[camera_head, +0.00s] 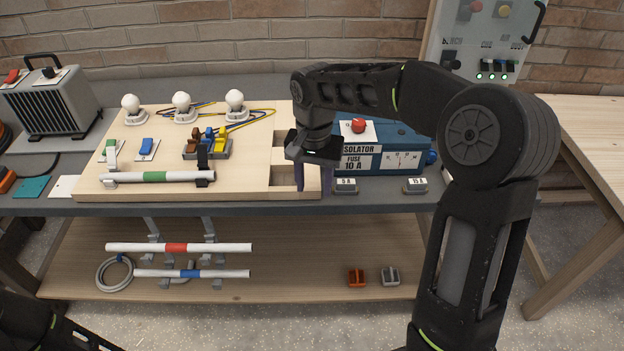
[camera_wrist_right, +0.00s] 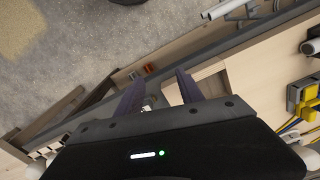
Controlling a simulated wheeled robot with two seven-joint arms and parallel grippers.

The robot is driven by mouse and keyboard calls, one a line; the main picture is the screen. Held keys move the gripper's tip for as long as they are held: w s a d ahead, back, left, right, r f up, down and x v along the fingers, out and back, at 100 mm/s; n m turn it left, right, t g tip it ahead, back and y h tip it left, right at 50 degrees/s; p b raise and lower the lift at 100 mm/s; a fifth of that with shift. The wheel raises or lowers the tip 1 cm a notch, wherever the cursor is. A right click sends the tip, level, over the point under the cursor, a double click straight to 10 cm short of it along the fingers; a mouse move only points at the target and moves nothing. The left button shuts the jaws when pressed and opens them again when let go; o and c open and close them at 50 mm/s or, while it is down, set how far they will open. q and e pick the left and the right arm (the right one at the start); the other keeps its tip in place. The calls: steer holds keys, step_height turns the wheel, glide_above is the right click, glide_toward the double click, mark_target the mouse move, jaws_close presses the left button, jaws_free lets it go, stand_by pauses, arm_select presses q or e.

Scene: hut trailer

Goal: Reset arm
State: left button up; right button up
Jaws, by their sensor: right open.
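My right arm reaches in from the right in the head view and bends over the bench. Its right gripper (camera_head: 313,186) points down at the right edge of the wooden board (camera_head: 245,185), in front of the blue isolator box (camera_head: 395,158). The two dark fingers are apart with nothing between them. They also show apart and empty in the right wrist view (camera_wrist_right: 158,78). I cannot tell whether the fingertips touch the board. Part of my left arm shows at the bottom left of the head view; its gripper is out of the picture.
The board carries white bulbs (camera_head: 182,104), wires and a green-banded tube (camera_head: 155,177). Small grey fuses (camera_head: 345,186) lie right of the gripper. The lower shelf (camera_head: 310,265) holds a red-banded tube (camera_head: 178,247). A grey control panel (camera_head: 482,40) stands behind my right arm.

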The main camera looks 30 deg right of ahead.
steer(key=s+a+f+n+y, duration=0.25)
steer(key=a+f, duration=0.45)
steer(key=f, duration=0.4)
steer(key=s+a+f+n+y, duration=0.15)
steer(key=s+a+f, duration=0.35)
steer(key=f, duration=0.6)
steer(key=s+a+f+n, duration=0.1)
steer(key=s+a+f, duration=0.2)
steer(key=s+f, duration=0.2)
steer(key=s+a+f+n, duration=0.1)
steer(key=s+a+f, duration=0.3)
steer(key=s, duration=0.6)
steer(key=shift+s+a+f+t, duration=0.15)
steer(key=shift+f+t, duration=0.15)
steer(key=shift+f, duration=0.2)
